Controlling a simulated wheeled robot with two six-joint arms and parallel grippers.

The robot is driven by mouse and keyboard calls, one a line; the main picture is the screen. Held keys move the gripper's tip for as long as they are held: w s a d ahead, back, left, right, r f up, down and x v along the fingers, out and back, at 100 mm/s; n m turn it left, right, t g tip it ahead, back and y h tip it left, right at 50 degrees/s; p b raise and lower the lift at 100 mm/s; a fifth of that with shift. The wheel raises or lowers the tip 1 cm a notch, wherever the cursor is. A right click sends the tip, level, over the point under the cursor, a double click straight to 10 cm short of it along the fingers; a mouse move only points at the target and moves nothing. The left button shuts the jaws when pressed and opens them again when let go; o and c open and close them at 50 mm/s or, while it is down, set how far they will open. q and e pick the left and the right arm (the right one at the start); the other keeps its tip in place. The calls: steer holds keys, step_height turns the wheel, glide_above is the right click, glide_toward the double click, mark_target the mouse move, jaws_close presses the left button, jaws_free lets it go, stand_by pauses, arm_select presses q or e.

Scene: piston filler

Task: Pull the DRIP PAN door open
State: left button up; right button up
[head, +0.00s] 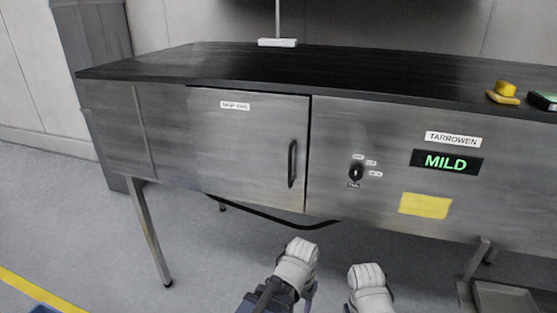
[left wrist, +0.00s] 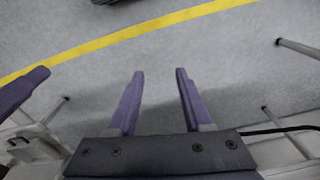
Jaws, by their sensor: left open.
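The DRIP PAN door (head: 240,150) is a flat brushed-steel panel on the cabinet front in the head view. Its small white label (head: 235,105) is blurred, and a dark vertical handle (head: 292,164) sits near its right edge. The door looks shut, flush with the front. My left gripper (left wrist: 159,72) is open in the left wrist view, with bare floor between its purple fingers. In the head view my left wrist is below the door, apart from the handle. My right wrist shows beside it at the bottom; its jaw state is not visible.
Right of the door are a knob (head: 355,173), a green MILD display (head: 446,162) and a yellow note (head: 425,205). A dark hose (head: 290,225) sags beneath the cabinet. Cabinet legs (head: 150,235) stand on grey floor. Yellow objects (head: 503,93) lie on the dark top.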

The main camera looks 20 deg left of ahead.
mark_target(289, 164)
arm_select(q)
steer(key=w+a+r+m+t+h, duration=0.1)
steer(key=w+r+t+h, duration=0.35)
steer(key=w, duration=0.45)
steer(key=w+r+m+t+h, duration=0.1)
steer(key=w+r+t+h, duration=0.25)
steer(key=w+r, duration=0.4)
steer(key=w+a+r+n+t+y, duration=0.2)
steer(key=w+a+r+t+y, duration=0.2)
steer(key=w+a+r+t, duration=0.8)
steer(key=shift+w+f+g, duration=0.15)
steer(key=shift+w+g, duration=0.3)
steer(key=shift+w, duration=0.7)
steer(key=shift+w+f+g, duration=0.2)
steer(key=shift+w+g, duration=0.3)
steer(key=shift+w, duration=0.6)
steer(key=shift+w+f+g, duration=0.15)
steer(key=shift+w+g, duration=0.3)
steer(key=shift+w, duration=0.7)
steer(key=shift+s, duration=0.1)
jaws_close()
